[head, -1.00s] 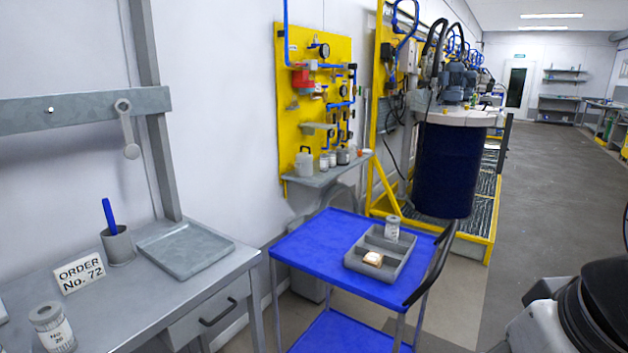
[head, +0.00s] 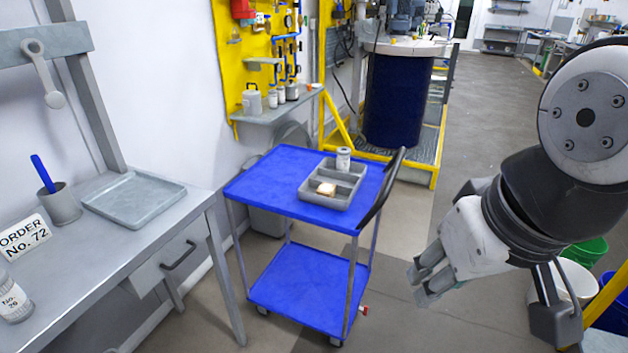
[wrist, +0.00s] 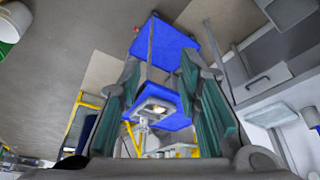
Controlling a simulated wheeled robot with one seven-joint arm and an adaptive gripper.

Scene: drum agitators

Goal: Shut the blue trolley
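The blue trolley (head: 262,178) stands in the middle of the head view, right of the grey workbench. It has a top deck, an open lower shelf (head: 305,278) and a curved black handle (head: 380,188) at its right end. No door or drawer shows on it. My gripper (head: 422,284) is to the right of the trolley, apart from it, fingers pointing down and left. In the wrist view the trolley (wrist: 172,45) appears upside down beyond my two fingers (wrist: 160,66), which are spread with nothing between them.
A grey divided tray (head: 312,194) with a labelled jar (head: 343,160) and a small item sits on the trolley. The workbench (head: 110,262) with a drawer stands left. A dark drum (head: 393,100) stands behind. Green and white buckets (head: 590,250) are at right. Floor is clear before the trolley.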

